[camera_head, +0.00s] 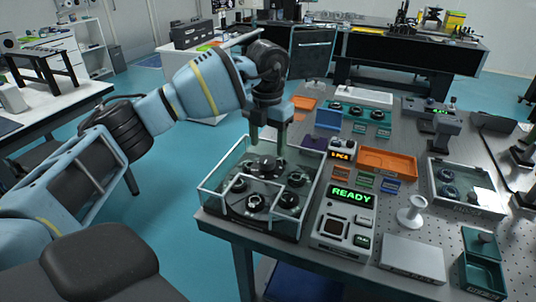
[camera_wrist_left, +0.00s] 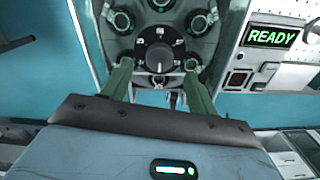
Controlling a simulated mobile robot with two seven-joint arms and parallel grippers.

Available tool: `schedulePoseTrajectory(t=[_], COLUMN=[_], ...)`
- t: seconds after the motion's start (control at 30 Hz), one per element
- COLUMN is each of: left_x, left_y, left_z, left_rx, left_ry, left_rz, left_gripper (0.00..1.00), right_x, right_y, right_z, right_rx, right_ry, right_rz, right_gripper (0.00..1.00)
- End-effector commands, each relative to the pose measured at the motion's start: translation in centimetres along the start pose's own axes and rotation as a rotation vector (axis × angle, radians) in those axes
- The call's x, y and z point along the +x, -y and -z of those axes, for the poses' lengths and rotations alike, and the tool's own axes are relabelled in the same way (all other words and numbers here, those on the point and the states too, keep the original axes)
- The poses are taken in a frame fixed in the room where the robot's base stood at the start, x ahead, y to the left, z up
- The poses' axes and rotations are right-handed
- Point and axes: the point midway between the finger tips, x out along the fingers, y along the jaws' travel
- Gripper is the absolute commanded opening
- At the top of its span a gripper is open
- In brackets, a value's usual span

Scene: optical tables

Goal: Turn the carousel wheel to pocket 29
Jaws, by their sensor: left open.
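The carousel wheel is a dark disc with several round pockets (camera_head: 257,201), inside a clear-walled case (camera_head: 213,187) at the near left corner of the table. Its central knob (camera_wrist_left: 158,57) has a pale pointer line and small markings around it. My left gripper (camera_head: 267,150) points down into the case over the wheel's centre. In the left wrist view its two fingers (camera_wrist_left: 158,76) are apart, one on each side of the knob, with nothing held. I cannot tell whether they touch the knob. Pocket numbers are too small to read. My right gripper is not in view.
A control box (camera_head: 347,223) reading READY stands right of the case. Orange trays (camera_head: 388,163), small coloured blocks, a white stand (camera_head: 411,212), a grey box (camera_head: 412,258) and a green box (camera_head: 481,275) crowd the perforated table. The case walls surround the wheel closely.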

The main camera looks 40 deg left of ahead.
Motion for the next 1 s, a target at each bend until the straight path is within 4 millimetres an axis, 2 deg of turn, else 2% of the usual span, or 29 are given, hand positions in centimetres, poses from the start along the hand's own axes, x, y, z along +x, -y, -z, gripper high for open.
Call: schedulePoseTrajectory(t=[0.1, 0.3, 0.7, 1.0], left_x=[1.9, 4.0, 4.6, 4.6], left_y=[-0.1, -0.1, 0.0, 0.0], left_z=[0.0, 0.0, 0.0, 0.0], left_rx=[-0.001, -0.001, -0.001, -0.001], left_ry=[-0.002, 0.0, 0.001, 0.001], left_rz=[-0.001, -0.001, 0.0, 0.0], left_gripper=[0.59, 0.59, 0.58, 0.19], right_x=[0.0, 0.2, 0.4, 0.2], right_y=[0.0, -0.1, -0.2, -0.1], right_z=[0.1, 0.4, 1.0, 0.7], right_rx=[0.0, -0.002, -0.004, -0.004], right_ry=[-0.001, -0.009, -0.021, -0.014], right_rz=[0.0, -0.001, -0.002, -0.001], right_gripper=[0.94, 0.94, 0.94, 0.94])
